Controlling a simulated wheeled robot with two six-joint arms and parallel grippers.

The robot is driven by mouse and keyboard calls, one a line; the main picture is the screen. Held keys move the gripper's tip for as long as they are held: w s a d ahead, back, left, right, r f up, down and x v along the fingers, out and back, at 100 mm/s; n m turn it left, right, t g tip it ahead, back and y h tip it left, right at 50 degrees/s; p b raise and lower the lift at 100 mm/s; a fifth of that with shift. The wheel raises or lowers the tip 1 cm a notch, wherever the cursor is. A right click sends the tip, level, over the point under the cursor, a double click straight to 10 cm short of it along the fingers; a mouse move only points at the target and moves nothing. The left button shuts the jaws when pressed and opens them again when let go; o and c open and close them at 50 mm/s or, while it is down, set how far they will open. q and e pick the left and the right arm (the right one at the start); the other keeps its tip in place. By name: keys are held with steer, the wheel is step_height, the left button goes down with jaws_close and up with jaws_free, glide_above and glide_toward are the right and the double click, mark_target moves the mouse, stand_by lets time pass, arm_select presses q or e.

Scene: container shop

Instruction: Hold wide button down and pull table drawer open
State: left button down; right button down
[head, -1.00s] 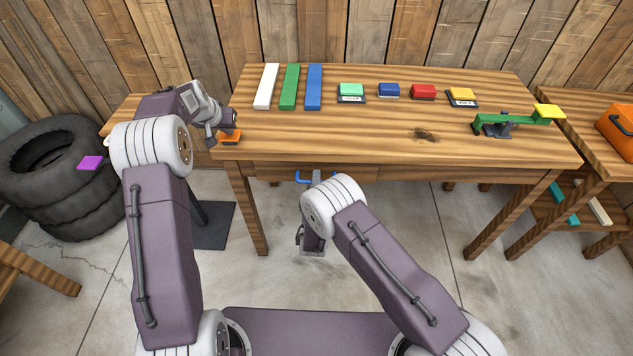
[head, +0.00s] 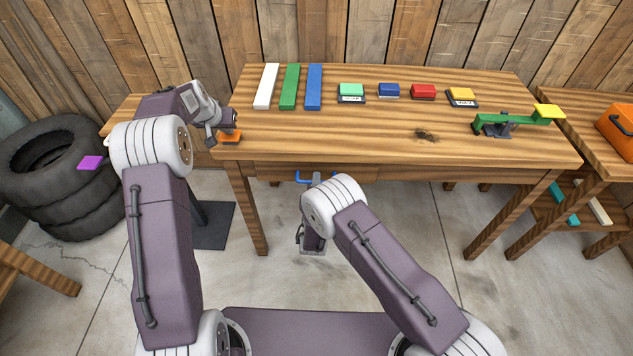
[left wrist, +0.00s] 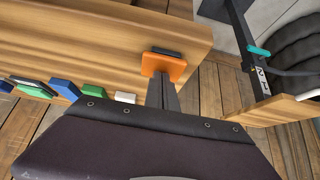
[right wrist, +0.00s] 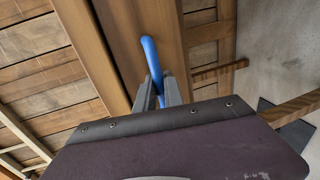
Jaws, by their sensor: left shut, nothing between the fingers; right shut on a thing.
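The wide orange button (head: 229,138) sits at the table's (head: 380,145) front left corner. My left gripper (head: 233,128) is shut and empty, with its tips down at the button. In the left wrist view the fingers (left wrist: 162,92) reach the orange button (left wrist: 176,70); how far it is pressed I cannot tell. The drawer (head: 275,172) is under the table's front edge, and I see no clear gap around it. Its blue handle (head: 303,178) shows beside my right gripper (head: 317,178). In the right wrist view the fingers (right wrist: 158,92) are shut on the blue handle (right wrist: 151,55).
White, green and blue bars (head: 289,87) and several small coloured blocks (head: 423,91) lie at the table's back. A green lever with a yellow pad (head: 548,112) stands at the right. Stacked tyres (head: 62,180) stand left. The floor below the drawer is clear.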

stand_by(0.9)
arm_select(q)
steer(key=shift+f, duration=0.1)
arm_select(e)
steer(key=v, duration=0.2)
steer(key=f+v, duration=0.1)
steer(key=v, duration=0.2)
steer(key=c, duration=1.5)
jaws_free()
steer(key=shift+o, duration=0.2)
